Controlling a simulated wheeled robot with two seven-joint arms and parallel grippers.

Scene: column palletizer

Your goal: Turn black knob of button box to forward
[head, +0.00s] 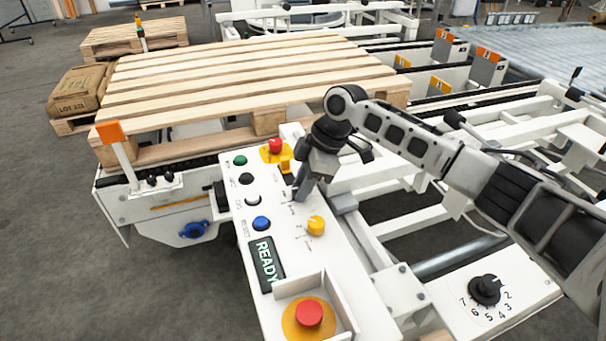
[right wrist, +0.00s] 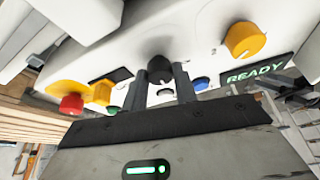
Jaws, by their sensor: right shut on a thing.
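The white button box (head: 318,268) stands in the middle of the head view. My right gripper (head: 299,194) reaches down onto its top from the right. In the right wrist view the black knob (right wrist: 160,69) sits between the two fingertips of my right gripper (right wrist: 161,82), which is shut on it. In the head view the gripper covers this knob, and I cannot read which way it points. A yellow knob (head: 316,225) is beside the gripper, nearer to me. My left gripper is not in view.
A red emergency button (head: 308,313) in a guard and a READY display (head: 265,262) are at the near end. Green (head: 240,160), black (head: 246,179) and blue (head: 261,223) buttons line the left edge. A wooden pallet (head: 220,82) lies behind. A numbered black dial (head: 485,289) is at right.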

